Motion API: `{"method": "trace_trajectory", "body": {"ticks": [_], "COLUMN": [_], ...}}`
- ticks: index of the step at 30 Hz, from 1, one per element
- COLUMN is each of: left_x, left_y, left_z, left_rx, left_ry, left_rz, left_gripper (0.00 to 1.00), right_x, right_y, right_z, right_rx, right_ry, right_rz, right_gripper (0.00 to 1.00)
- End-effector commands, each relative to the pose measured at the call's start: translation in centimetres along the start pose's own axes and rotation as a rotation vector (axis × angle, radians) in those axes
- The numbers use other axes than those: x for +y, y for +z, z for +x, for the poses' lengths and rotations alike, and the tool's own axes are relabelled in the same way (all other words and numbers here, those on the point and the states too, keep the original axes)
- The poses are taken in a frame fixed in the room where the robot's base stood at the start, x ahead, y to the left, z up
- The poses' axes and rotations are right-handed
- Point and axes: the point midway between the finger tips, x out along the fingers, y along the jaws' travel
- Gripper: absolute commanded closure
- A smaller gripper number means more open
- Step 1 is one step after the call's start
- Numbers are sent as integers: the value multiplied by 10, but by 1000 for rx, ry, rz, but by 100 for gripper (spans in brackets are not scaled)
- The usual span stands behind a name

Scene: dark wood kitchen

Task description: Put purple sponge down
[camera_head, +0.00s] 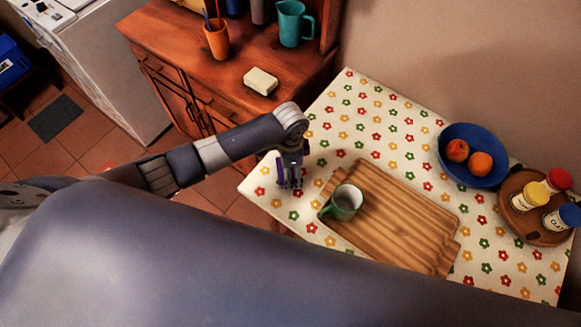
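My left arm comes in from the left, and its gripper (291,178) points down at the left corner of the flowered table. A thin strip of purple, the purple sponge (280,171), shows upright at the gripper's fingers, which appear shut on it. Most of the sponge is hidden by the dark fingers. The sponge is over the flowered cloth (369,111), left of the cutting board; whether it touches the cloth is unclear. My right gripper is not in view.
A green mug (345,202) stands on the wooden cutting board (405,220). A blue bowl (447,144) with fruit and a round tray (518,224) with jars stand at right. The cloth behind the board is clear. A wooden cabinet (176,47) holds cups and a pale block (260,81).

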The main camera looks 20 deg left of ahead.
Motion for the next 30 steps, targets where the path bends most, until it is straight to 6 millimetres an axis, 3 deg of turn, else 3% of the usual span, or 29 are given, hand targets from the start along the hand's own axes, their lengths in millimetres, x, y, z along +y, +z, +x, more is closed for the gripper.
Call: {"method": "trace_trajectory", "body": {"ticks": [1, 2, 4, 19, 23, 30], "left_x": [0, 0, 0, 0, -1, -1], "left_y": [0, 0, 0, 0, -1, -1], "left_z": [3, 2, 2, -6, -25, -77], "left_rx": [0, 0, 0, 0, 4, 4], "left_ry": [1, 0, 1, 0, -2, -3], "left_rz": [0, 0, 0, 0, 1, 1], "left_gripper": [48, 19, 6, 6, 6, 6], "right_x": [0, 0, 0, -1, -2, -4], "right_y": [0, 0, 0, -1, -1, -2], "right_z": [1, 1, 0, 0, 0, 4], "right_rx": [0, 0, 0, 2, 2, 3], "right_ry": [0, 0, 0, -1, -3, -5], "right_rz": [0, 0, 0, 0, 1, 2], "right_gripper": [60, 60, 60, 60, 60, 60]}}
